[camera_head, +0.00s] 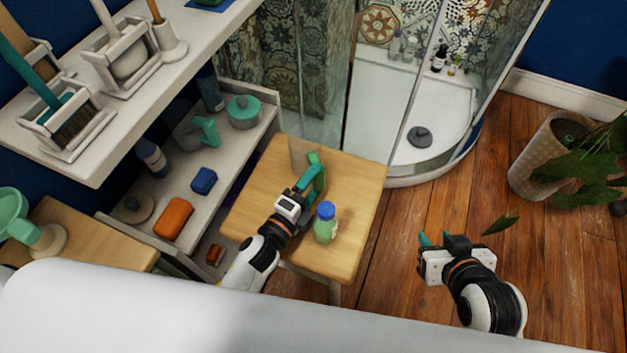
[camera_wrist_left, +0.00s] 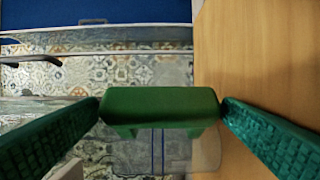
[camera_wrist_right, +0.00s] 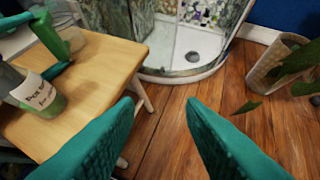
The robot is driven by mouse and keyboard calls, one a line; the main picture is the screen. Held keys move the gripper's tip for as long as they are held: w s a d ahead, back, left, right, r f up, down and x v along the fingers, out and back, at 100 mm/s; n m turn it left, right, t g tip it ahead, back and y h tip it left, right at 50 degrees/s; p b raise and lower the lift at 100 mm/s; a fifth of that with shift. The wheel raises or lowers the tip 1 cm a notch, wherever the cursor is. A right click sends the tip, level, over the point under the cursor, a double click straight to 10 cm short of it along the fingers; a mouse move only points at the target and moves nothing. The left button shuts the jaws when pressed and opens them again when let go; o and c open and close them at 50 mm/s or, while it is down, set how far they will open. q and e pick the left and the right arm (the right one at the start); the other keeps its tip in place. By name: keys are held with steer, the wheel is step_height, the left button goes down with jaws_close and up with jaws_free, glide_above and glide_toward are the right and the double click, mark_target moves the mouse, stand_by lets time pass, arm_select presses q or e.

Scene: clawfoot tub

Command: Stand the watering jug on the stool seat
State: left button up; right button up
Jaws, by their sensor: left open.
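The watering jug has a clear body and a green handle (camera_head: 318,172). It appears to stand upright near the far edge of the wooden stool seat (camera_head: 358,185). My left gripper (camera_head: 308,180) is at the handle. In the left wrist view the green handle (camera_wrist_left: 160,103) lies between the open fingers, very close to both tips; the clear body (camera_wrist_left: 190,150) shows behind it, its base end over the seat (camera_wrist_left: 265,70). My right gripper (camera_head: 440,240) is open and empty over the floor, right of the stool; its fingers (camera_wrist_right: 160,105) are spread.
A green bottle with a blue cap (camera_head: 325,222) stands on the seat near the left gripper. A low shelf (camera_head: 195,215) with several items is left of the stool. The shower tray (camera_head: 425,150) lies behind, a potted plant (camera_head: 540,160) at right, and a white rim (camera_head: 150,310) in front.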

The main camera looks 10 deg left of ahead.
arm_select(q)
steer(key=shift+v, duration=2.2)
steer(key=shift+s+a+p, duration=0.1)
steer(key=shift+s+p, duration=0.05)
steer(key=shift+p, duration=0.15)
arm_select(e)
steer(key=shift+s+d+f+g, duration=0.2)
steer(key=shift+s+f+g, duration=0.15)
steer(key=shift+s, duration=0.2)
steer(key=shift+s+d+f+g, duration=0.25)
steer(key=shift+s+g, duration=0.1)
steer(key=shift+s, duration=0.15)
arm_select(q)
steer(key=shift+s, duration=0.15)
steer(key=shift+s+a, duration=0.15)
steer(key=shift+s, duration=0.15)
steer(key=p+v, duration=0.1)
steer(key=v, duration=1)
arm_select(e)
steer(key=s+d+f+g+h, duration=0.1)
steer(key=s+g, duration=0.2)
steer(key=s, duration=0.2)
steer(key=shift+s+d+f+g, duration=0.25)
steer(key=shift+d+f+g, duration=0.05)
steer(key=shift+d+f, duration=0.1)
arm_select(q)
steer(key=shift+s, duration=0.15)
